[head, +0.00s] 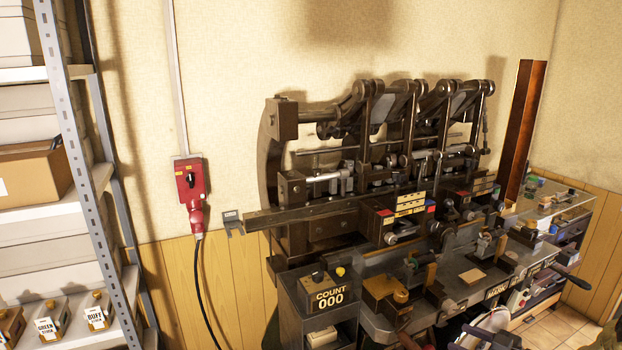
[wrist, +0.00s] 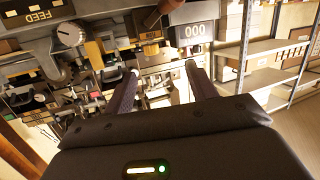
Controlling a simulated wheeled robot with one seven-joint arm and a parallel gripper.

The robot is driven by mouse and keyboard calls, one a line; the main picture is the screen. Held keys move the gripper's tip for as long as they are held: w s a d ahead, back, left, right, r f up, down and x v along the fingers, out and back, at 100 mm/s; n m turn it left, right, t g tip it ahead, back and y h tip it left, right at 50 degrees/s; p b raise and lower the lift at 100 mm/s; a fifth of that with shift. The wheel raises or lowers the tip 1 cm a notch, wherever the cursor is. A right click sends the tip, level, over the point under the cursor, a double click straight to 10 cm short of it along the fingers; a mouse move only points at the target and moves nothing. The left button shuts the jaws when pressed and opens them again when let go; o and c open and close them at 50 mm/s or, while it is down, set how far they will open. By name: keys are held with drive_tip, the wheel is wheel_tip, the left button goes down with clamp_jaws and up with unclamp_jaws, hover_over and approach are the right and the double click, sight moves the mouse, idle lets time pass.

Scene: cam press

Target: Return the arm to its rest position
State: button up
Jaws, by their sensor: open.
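My gripper (wrist: 162,70) shows in the wrist view with its two dark fingers spread apart. I see nothing held between them. Beyond the fingers is the front of the cam press, with a FEED label and a pale dial (wrist: 70,34) at the upper left. I cannot clearly make out my gripper in the head view.
A red switch box (head: 190,185) with a black cable hangs on the wall. A grey bench (head: 560,208) with small items runs to the right.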

drive_tip(key=w+a+r+m+g+h, duration=0.2)
drive_tip(key=w+a+r+m+h, duration=0.15)
drive_tip(key=w+a+h, duration=0.4)
drive_tip(key=s+a+m+g+h, duration=0.1)
drive_tip(key=s+a+g, duration=0.3)
drive_tip(key=s+a, duration=0.5)
drive_tip(key=s+a+m+g, duration=0.3)
drive_tip(key=s+a, duration=0.6)
drive_tip(key=s, duration=0.4)
drive_tip(key=shift+s+r+g+h, duration=0.25)
drive_tip(key=shift+g+h, duration=0.1)
drive_tip(key=shift+g, duration=0.15)
